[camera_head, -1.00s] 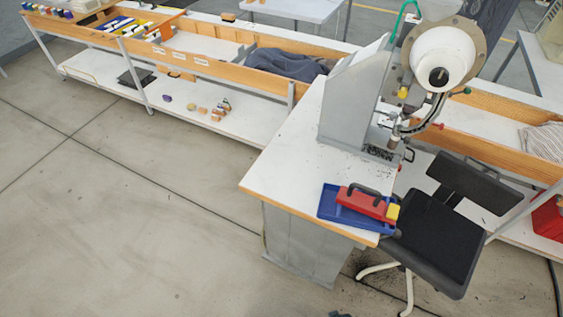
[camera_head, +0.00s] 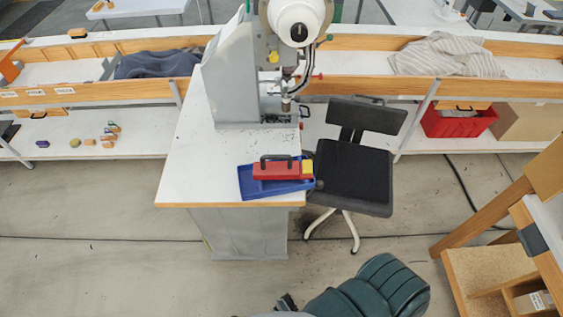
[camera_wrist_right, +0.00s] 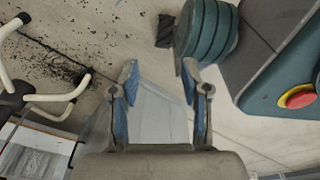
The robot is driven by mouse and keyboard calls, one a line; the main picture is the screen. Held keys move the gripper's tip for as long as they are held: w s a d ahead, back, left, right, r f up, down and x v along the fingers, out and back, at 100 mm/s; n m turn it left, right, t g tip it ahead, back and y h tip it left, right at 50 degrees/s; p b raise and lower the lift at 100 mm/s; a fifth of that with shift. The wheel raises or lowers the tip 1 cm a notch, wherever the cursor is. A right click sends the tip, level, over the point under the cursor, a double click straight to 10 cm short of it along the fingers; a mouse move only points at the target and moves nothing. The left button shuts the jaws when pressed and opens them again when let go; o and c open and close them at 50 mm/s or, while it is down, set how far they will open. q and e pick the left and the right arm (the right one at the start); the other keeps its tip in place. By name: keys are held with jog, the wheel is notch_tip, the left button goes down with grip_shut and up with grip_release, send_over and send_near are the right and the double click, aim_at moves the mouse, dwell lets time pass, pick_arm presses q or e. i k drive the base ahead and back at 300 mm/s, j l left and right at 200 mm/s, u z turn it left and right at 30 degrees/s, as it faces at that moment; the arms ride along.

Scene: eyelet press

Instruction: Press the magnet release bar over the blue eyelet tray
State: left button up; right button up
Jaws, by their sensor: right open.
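The blue eyelet tray (camera_head: 247,183) lies on the white table near its front right corner. A red magnet block (camera_head: 275,173) with a black handle (camera_head: 278,159) and a yellow end piece (camera_head: 308,169) rests in or over the tray. I cannot tell which part is the release bar. My right gripper (camera_wrist_right: 160,78) is open and empty in the right wrist view, with its blue-padded fingers apart above the floor. Neither tray nor magnet shows in that view. My left gripper is not in view.
A white and grey press (camera_head: 235,75) stands at the back of the table (camera_head: 190,170). A black chair (camera_head: 350,170) stands close to the table's right side; its legs (camera_wrist_right: 50,98) show in the wrist view. A wooden bench (camera_head: 485,275) is at lower right.

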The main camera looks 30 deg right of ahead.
aim_at(307, 167)
jog(key=k+l+z, duration=0.1)
jog(key=z, duration=0.25)
jog(key=l+z, duration=0.15)
jog(key=z, duration=0.2)
jog(key=k+l+z, duration=0.1)
jog(key=z, duration=0.25)
jog(key=l, duration=0.05)
